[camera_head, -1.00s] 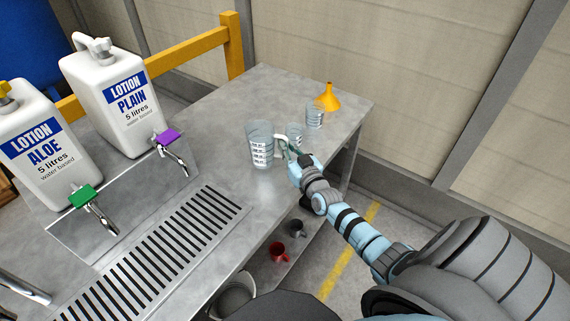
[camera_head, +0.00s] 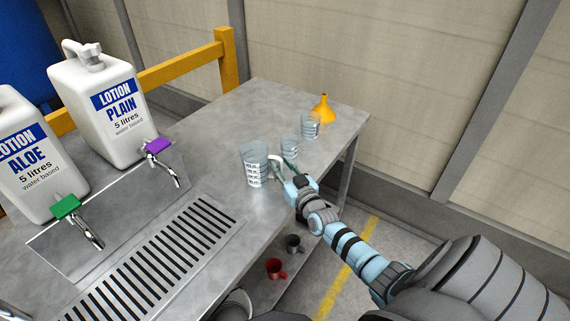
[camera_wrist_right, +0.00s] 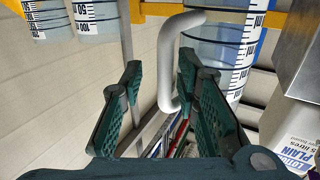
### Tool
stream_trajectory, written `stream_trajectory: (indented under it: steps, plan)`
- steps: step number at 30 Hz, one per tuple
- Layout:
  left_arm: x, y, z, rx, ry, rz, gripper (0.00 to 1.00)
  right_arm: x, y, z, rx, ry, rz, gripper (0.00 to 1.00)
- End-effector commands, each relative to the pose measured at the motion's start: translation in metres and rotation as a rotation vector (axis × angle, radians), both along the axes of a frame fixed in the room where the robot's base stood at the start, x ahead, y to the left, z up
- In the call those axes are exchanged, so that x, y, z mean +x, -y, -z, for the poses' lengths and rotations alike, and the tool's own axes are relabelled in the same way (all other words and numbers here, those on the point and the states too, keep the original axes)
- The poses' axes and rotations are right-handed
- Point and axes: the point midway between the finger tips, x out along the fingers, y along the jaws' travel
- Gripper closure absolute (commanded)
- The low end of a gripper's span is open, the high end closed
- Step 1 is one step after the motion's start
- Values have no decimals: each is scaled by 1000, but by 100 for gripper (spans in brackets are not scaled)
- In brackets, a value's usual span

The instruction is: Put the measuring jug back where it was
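The measuring jug (camera_head: 256,168), clear with a printed scale and a pale handle, stands upright on the metal bench, right of the drain grille. It also shows at the upper right of the right wrist view (camera_wrist_right: 228,60). My right gripper (camera_head: 286,171) is at the handle side of the jug. In the right wrist view its two dark green fingers (camera_wrist_right: 160,75) are apart, with the handle (camera_wrist_right: 168,65) showing between them. Contact with the handle cannot be told. My left gripper is not in view.
Two smaller measuring cups (camera_head: 289,149) (camera_head: 310,126) and an orange funnel (camera_head: 323,109) stand behind the jug. Lotion containers (camera_head: 105,110) and taps (camera_head: 160,150) are left. The grille (camera_head: 160,262) lies in front. Red and dark mugs (camera_head: 274,268) are below. The bench's back middle is clear.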

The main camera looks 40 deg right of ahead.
Motion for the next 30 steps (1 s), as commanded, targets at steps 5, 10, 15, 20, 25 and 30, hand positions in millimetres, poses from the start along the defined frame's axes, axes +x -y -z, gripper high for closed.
stream_trajectory:
  steps: [5, 10, 15, 20, 25, 30]
  plan:
    - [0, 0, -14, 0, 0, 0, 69, -14, -3, -5, -1, -2, -1, 71]
    - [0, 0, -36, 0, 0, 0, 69, -53, -11, -7, 1, -3, -1, 71]
    - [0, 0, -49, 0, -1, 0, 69, -97, -19, -6, 0, -3, -1, 71]
    - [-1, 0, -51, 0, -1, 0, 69, -116, -23, -4, -1, 0, 0, 71]
    - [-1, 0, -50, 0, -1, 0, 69, -118, -24, -3, 0, 1, 0, 71]
    - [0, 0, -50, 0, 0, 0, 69, -129, -28, 38, 1, -109, -7, 71]
